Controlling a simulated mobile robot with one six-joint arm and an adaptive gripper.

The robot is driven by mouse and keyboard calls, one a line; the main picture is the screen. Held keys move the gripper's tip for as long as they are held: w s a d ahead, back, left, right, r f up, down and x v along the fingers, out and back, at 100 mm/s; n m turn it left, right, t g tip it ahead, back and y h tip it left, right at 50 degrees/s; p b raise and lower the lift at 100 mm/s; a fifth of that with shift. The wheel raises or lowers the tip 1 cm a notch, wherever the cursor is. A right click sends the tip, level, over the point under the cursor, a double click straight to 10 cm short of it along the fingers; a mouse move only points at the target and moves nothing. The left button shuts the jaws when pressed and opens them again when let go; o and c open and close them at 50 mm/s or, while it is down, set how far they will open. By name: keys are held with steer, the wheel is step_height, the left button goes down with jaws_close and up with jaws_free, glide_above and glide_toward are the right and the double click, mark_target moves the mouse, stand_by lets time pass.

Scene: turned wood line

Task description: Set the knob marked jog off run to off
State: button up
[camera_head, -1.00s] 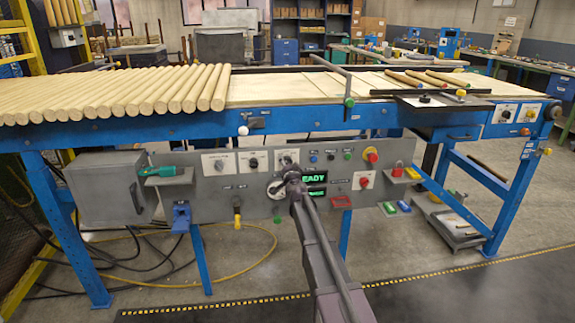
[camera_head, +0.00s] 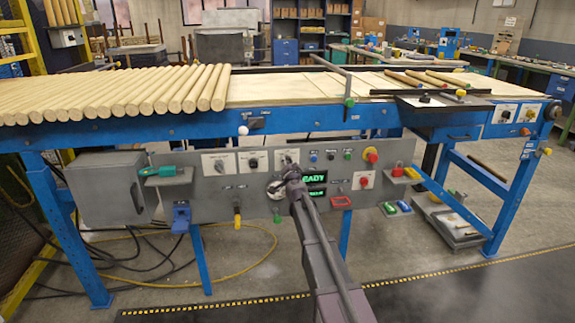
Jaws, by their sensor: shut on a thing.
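The grey control panel (camera_head: 210,190) hangs under the blue bench. A round pale dial (camera_head: 271,193) low in its middle is partly hidden by my gripper (camera_head: 280,186). My gripper is at this dial and appears shut on its dark knob, which it mostly hides. The lettering is too small to read, so I cannot confirm the jog off run marking or the setting. Three pale plates with small knobs are above: left (camera_head: 218,168), middle (camera_head: 253,168) and right (camera_head: 281,156), the last close above my gripper.
A green-lit display (camera_head: 315,179) is just right of my gripper. Red buttons (camera_head: 371,155) are further right on the panel. A yellow-ended plug (camera_head: 237,220) hangs left of the dial. Wooden rods (camera_head: 130,92) lie on the bench above.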

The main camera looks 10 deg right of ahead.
steer(key=shift+w, duration=0.1)
steer(key=m, duration=0.4)
steer(key=shift+r+m, duration=0.1)
steer(key=shift+m, duration=2.1)
steer(key=o, duration=1.2)
steer(key=s, duration=1.2)
